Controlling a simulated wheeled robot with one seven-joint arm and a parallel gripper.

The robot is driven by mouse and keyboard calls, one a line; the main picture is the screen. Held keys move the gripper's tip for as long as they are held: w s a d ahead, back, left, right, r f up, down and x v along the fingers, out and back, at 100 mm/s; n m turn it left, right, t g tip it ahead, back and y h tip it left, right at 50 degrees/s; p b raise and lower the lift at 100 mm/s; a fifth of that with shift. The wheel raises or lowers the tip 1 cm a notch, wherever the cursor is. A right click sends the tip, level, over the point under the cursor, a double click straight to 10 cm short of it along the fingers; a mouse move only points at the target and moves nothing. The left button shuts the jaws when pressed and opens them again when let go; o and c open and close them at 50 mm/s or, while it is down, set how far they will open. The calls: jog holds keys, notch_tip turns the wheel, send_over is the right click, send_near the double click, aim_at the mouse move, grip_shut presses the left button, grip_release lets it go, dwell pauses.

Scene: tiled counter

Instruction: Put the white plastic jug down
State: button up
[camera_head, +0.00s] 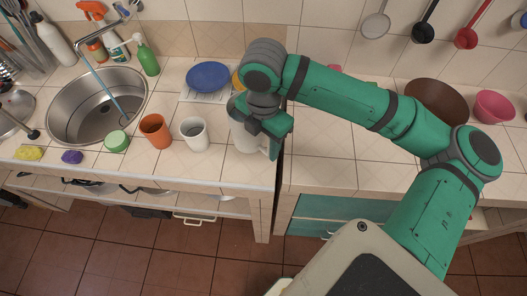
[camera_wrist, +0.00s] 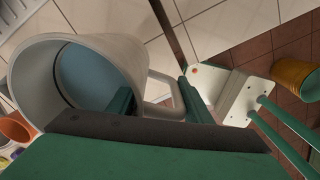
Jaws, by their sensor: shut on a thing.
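The white plastic jug (camera_head: 241,138) is at the counter's front, near the dark gap in the worktop, partly hidden behind my gripper (camera_head: 274,140). In the wrist view the jug (camera_wrist: 112,54) shows its open round mouth and bluish inside, with its handle on the right. The fingers of my gripper (camera_wrist: 156,95) are on either side of the handle and shut on it. The jug looks roughly upright in the head view. Its base is at or close to the tiles; I cannot tell whether it touches.
A white mug (camera_head: 194,135) and an orange cup (camera_head: 155,130) stand left of the jug. A blue bowl (camera_head: 208,76) sits on a white rack behind. The sink (camera_head: 92,105) is further left. A brown bowl (camera_head: 437,98) and pink bowl (camera_head: 494,106) are at right. Tiles right of the gap look clear.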

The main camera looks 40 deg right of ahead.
aim_at(266, 150)
jog(key=shift+s+d+f, duration=0.1)
jog(key=shift+d+f, duration=0.15)
jog(key=shift+f, duration=1.6)
jog(key=shift+f, duration=0.15)
jog(key=o, duration=1.4)
jog(key=shift+c, duration=0.2)
notch_tip(266, 150, up, 12)
jog(key=shift+r, duration=0.15)
